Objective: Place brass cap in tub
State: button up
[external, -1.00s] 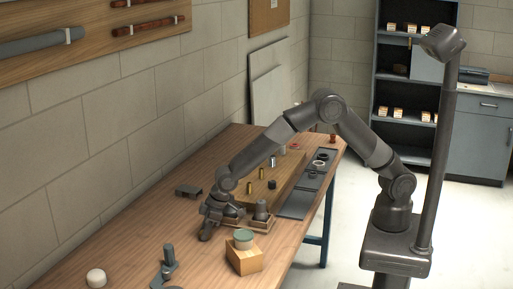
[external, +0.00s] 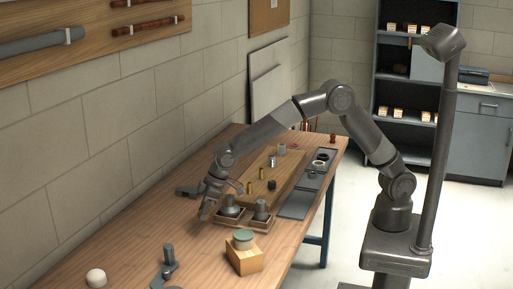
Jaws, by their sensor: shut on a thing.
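My gripper (external: 207,212) points down over the wooden bench, at the left side of a shallow square tray (external: 222,221). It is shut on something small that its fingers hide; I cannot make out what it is. A grey conical metal piece (external: 229,208) stands in that tray. A similar grey piece (external: 261,208) stands in a second tray (external: 259,228) to the right. Small brass-coloured cylinders stand on the raised wooden board, one nearer (external: 248,187) and one farther (external: 262,174). I cannot tell which thing is the brass cap or the tub.
A wooden block (external: 245,261) with a green-topped round piece (external: 243,239) stands in front of the trays. A grey upright fitting (external: 169,258) and a white knob (external: 96,277) are nearer. A dark bracket (external: 187,191) lies behind my gripper. The left bench is mostly clear.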

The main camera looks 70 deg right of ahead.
jog(key=s+d+r, duration=0.2)
jog(key=s+r, duration=1.2)
jog(key=s, duration=0.2)
send_over(240, 234)
jog(key=s, duration=0.1)
jog(key=f, duration=0.6)
jog(key=shift+d+f, duration=0.1)
jog(key=shift+d, duration=0.3)
jog(key=shift+f, duration=2.05)
jog(key=shift+f, duration=0.1)
jog(key=o, duration=1)
